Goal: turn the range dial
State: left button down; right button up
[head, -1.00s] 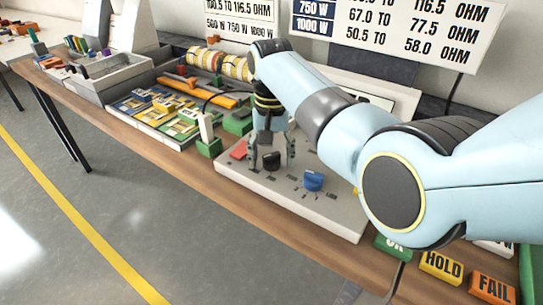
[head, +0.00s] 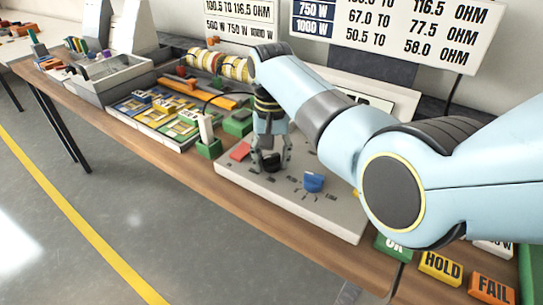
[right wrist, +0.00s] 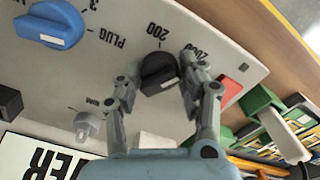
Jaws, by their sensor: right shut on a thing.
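The range dial is a black knob (head: 271,160) on the light grey panel of the meter (head: 338,213), and it also shows in the right wrist view (right wrist: 158,72). Labels "200" and "2000" are printed beside it. My right gripper (head: 271,165) points down at the panel, and in the right wrist view its fingers (right wrist: 160,78) are on either side of the black knob, shut on it. Part of the knob is hidden by the fingers. My left gripper is not in view.
A blue knob (head: 313,182) is to the right of the dial and a red button (head: 240,151) to its left. A green block with a white piece (head: 208,146) stands left of the panel. OK, HOLD (head: 441,267) and FAIL (head: 492,288) blocks are at the front right.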

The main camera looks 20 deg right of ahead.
jog(key=shift+r+n+p, duration=0.2)
jog(key=shift+n+p, duration=0.9)
jog(key=shift+p, duration=0.05)
jog(key=n+p, duration=0.2)
jog(key=shift+n, duration=0.4)
jog(key=n+p, duration=0.1)
jog(key=n, duration=0.2)
jog(key=shift+f, duration=0.1)
jog(key=shift+n+p, duration=0.7)
jog(key=shift+n, duration=1.1)
jog(key=o, duration=1.1)
jog(key=shift+f, duration=0.1)
